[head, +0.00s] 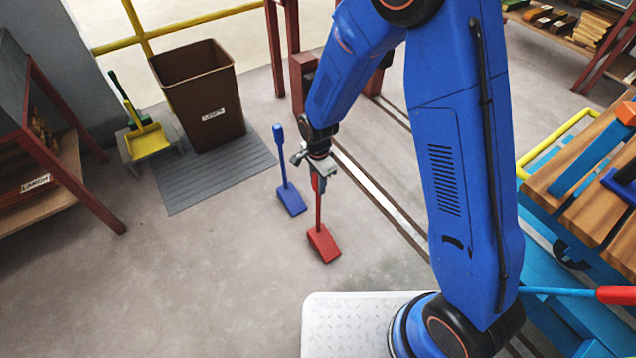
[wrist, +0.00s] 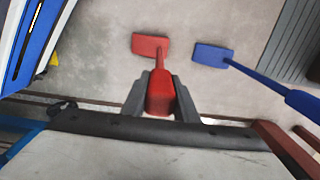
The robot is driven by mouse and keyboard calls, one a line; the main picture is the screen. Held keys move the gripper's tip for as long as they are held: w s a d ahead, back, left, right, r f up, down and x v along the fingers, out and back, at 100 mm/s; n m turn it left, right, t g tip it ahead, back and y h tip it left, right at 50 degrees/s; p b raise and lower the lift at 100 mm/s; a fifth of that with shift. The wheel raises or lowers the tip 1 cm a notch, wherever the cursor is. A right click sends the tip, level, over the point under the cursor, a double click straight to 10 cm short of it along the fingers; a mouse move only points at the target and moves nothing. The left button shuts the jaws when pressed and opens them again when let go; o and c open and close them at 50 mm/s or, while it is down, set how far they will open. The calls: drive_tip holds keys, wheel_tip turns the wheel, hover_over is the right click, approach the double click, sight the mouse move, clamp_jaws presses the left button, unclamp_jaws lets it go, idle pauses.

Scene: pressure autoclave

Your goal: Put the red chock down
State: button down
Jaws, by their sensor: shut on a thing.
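The red chock (head: 323,242) has a wedge-shaped foot and an upright handle. My gripper (head: 318,172) is shut on the top of its handle, and the chock hangs upright below. In the wrist view the red handle (wrist: 160,95) sits between the two grey fingers, with the red foot (wrist: 150,46) beyond it. The foot is at or close to the floor; I cannot tell whether it touches. A blue chock (head: 290,198) of the same shape stands on the floor just left of the red one, apart from it. It also shows in the wrist view (wrist: 213,55).
A brown bin (head: 200,95) and a yellow dustpan (head: 147,141) stand at the back left by a grey mat (head: 218,172). A rail track (head: 375,190) runs along the right. A wooden-topped blue cart (head: 570,180) is at far right. Floor to the left is clear.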

drive_tip(key=shift+f, duration=0.1)
drive_tip(key=c, duration=1.4)
unclamp_jaws()
